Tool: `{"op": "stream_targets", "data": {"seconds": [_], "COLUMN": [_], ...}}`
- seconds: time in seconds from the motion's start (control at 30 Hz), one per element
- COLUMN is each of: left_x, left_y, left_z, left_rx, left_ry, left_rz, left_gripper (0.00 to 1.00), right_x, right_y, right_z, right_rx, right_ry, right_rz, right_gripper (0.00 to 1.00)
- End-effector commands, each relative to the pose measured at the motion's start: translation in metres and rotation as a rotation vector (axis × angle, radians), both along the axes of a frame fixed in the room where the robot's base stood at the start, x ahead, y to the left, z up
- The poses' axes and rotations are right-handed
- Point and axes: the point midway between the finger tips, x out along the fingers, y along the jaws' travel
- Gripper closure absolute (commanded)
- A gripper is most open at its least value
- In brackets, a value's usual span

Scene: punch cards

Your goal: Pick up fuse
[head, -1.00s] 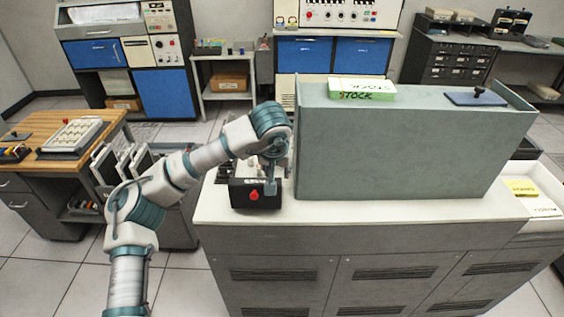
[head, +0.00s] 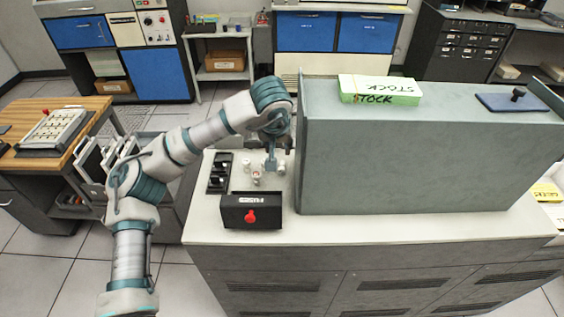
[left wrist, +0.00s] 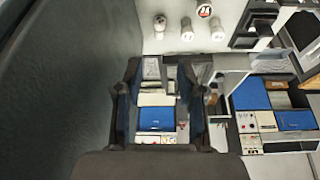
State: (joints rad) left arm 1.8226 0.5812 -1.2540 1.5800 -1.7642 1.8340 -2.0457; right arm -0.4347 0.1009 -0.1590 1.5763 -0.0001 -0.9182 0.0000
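Several small white fuses stand on the pale cabinet top (head: 215,228). In the head view one fuse (head: 256,178) stands beside my left gripper (head: 270,163). In the left wrist view a row of fuses (left wrist: 187,29) lies near the top edge, and one (left wrist: 205,9) has a red mark. My left gripper shows there (left wrist: 160,108) with its fingers apart and nothing between them. It is near the fuses and does not hold one. A black box labelled FUSES (head: 238,221) with a red knob stands in front of them. My right gripper is not in view.
A tall grey-green housing (head: 410,160) stands close to the right of my left gripper. Green STOCK cards (head: 385,98) lie on it. A black panel with round sockets (head: 219,172) lies left of the fuses. A wooden desk (head: 70,128) is at the left.

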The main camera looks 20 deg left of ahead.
Motion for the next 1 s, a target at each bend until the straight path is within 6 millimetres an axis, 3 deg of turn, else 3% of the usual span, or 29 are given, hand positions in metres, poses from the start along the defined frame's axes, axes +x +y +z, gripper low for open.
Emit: {"op": "stream_targets", "data": {"seconds": [0.23,0.43,0.83,1.0], "left_x": [0.019,0.037,0.051,0.062], "left_y": [0.004,0.008,0.009,0.011], "left_z": [-0.049,-0.091,-0.123,-0.149], "left_rx": [0.0,-0.001,-0.001,0.0], "left_ry": [0.007,0.007,0.004,0.006], "left_rz": [0.002,0.001,0.0,0.001], "left_gripper": [0.61,0.61,0.61,0.61], "right_x": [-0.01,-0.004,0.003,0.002], "right_y": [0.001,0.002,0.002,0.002], "right_z": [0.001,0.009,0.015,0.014], "right_rx": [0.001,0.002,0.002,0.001], "right_ry": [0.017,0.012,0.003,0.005], "right_rz": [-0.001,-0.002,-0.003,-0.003], "right_gripper": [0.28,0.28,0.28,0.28]}}
